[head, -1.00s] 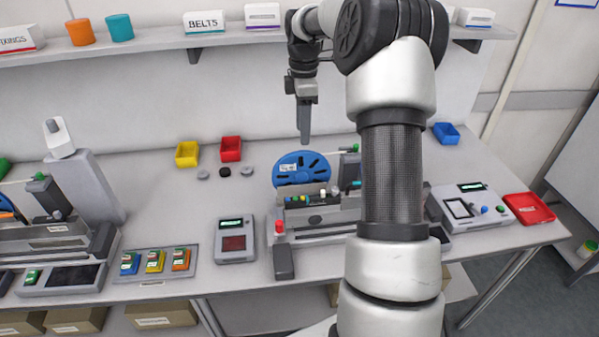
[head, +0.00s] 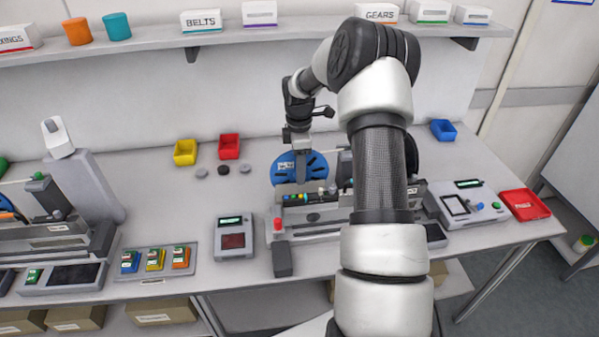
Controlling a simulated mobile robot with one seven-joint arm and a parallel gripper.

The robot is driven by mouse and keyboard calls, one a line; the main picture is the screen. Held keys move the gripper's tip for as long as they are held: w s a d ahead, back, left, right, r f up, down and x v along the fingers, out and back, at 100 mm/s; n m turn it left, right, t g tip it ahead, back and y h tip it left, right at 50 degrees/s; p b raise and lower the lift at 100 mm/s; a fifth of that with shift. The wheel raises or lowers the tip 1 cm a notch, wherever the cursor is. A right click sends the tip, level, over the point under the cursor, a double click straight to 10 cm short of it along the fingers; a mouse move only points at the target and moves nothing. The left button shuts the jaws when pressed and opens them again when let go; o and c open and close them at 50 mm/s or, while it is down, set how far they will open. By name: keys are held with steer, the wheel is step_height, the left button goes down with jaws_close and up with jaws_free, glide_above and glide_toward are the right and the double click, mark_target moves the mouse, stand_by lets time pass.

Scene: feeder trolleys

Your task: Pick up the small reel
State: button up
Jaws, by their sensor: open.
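A blue reel (head: 283,170) with dark slots and a white label stands upright at the back of the middle feeder unit (head: 312,222). It is the only reel I see clearly there, and its lower part is hidden by the unit. My gripper (head: 301,180) points down in front of the blue reel, its fingers overlapping the reel's middle in the head view. The fingers are seen nearly edge-on, open, with nothing visible between them. I cannot tell whether they touch the reel.
A dark round edge (head: 411,155) shows right of my arm, mostly hidden. Yellow (head: 185,152) and red (head: 229,147) bins stand at the back left. A screen box (head: 235,238) sits left of the unit. A shelf (head: 300,34) runs above. My arm covers the unit's right part.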

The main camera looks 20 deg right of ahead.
steer(key=shift+f, duration=0.25)
jaws_close()
steer(key=shift+r, duration=0.1)
